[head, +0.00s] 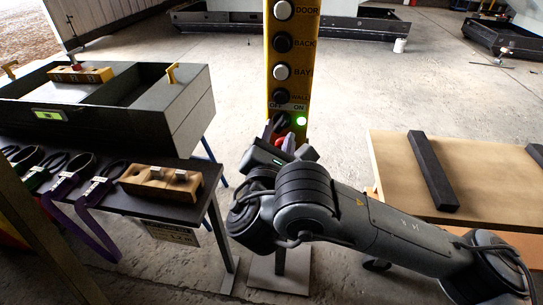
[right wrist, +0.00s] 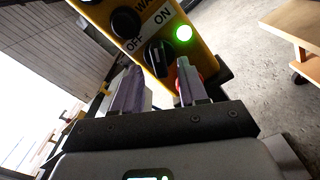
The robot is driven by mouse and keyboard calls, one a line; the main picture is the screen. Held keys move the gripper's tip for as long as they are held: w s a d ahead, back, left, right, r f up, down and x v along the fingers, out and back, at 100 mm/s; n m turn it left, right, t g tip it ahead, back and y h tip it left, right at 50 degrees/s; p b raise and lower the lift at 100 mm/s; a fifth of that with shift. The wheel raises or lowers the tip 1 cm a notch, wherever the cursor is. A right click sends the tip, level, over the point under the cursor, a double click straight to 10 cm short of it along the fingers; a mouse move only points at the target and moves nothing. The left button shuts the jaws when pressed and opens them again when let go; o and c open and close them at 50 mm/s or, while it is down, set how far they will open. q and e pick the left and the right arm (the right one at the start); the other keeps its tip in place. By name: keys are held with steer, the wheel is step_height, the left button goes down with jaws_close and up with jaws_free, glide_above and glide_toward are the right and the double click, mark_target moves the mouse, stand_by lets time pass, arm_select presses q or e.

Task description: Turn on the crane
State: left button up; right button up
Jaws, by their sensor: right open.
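A yellow control post (head: 292,60) stands in the middle of the head view, with black and white round buttons and labels. Near its bottom is a black rotary knob (head: 281,119) under the OFF and ON labels. A green lamp (head: 301,117) beside it is lit. In the right wrist view the knob (right wrist: 160,57) and lit lamp (right wrist: 183,32) show close up. My right gripper (right wrist: 158,88) is open, its two pale purple fingers apart just below the knob, with nothing visible between them. A red part (head: 289,143) shows behind the fingers, partly hidden. My left gripper is not in view.
A dark table at left holds a grey open box (head: 180,110), a wooden block (head: 160,183) and several purple-strapped loops (head: 75,180). A wooden cart (head: 390,165) with a black bar (head: 432,172) stands at right. The floor behind the post is mostly clear.

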steer(key=s+a+p, duration=0.1)
steer(key=s+p, duration=0.2)
steer(key=s, duration=0.5)
steer(key=shift+s, duration=0.2)
